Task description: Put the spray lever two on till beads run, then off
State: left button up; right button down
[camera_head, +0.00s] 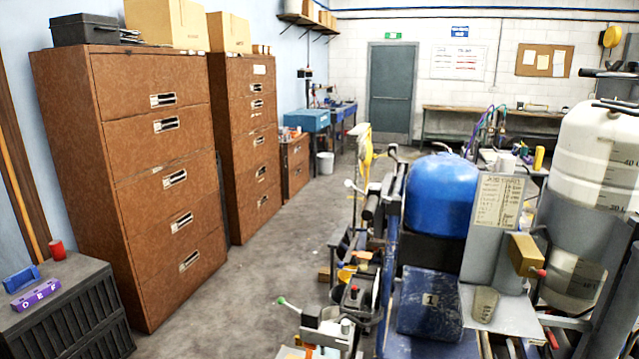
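The line striper (387,262) fills the lower middle and right, with a blue rounded tank (441,196) on it. A lever with a green knob (282,301) sticks out at its lower left. Another lever with a white knob (349,184) sits higher on its left side. I see no readable number on either lever, so I cannot tell which is spray lever two. A dark blue pad marked 1 (430,301) lies in front of the tank. No spray or beads can be made out. Neither of my grippers can be made out in this view.
Brown drawer cabinets (160,190) line the left wall. A large white tank (597,150) stands at right. Grey floor (245,285) lies clear between cabinets and machine.

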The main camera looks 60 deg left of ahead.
aim_at(347, 182)
jog(key=u, duration=1.7)
jog(key=i+j, duration=0.3)
jog(key=j, duration=0.2)
jog(key=i+j, duration=0.3)
jog(key=j, duration=0.15)
jog(key=i+j, duration=0.25)
jog(key=j, duration=0.25)
